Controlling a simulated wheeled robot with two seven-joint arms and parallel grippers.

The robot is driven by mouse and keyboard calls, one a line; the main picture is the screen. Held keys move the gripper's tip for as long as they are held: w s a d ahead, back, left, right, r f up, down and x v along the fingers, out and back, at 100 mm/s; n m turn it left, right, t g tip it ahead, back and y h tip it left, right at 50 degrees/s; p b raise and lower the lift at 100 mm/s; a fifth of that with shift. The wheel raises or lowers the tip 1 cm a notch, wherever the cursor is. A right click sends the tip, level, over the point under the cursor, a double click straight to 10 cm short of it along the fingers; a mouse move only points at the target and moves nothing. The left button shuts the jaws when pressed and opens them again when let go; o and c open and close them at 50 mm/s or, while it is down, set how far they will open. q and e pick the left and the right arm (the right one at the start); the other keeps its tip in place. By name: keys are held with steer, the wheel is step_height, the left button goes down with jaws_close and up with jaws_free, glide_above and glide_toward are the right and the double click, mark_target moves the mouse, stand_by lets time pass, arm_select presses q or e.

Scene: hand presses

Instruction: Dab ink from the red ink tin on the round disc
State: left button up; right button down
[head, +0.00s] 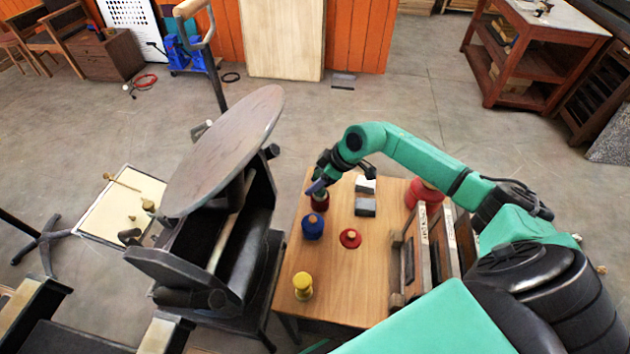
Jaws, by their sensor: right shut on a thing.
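The round disc (225,150) is a large, tilted, grey-brown plate on top of the dark press, left of the small wooden table. The dark red ink tin (320,203) stands near the table's far left corner. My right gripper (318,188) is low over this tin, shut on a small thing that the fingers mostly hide. I cannot tell whether that thing touches the ink. A flat red piece with a wooden knob (350,238) lies apart on the table; it looks like a lid. My left gripper is not in view.
A blue tin (312,228) and a yellow tin (303,287) stand along the table's left side. Grey and white blocks (365,206) lie near the gripper. A wooden rack (412,255) and a red container (425,194) stand at the right. The table's front middle (345,285) is clear.

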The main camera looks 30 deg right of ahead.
mark_target(315, 173)
steer(key=shift+s+f+p, duration=0.1)
steer(key=shift+p, duration=0.25)
stand_by(1.2)
step_height(315, 173, up, 4)
steer(key=p, duration=0.5)
steer(key=shift+r, duration=0.2)
steer(key=shift+f, duration=0.15)
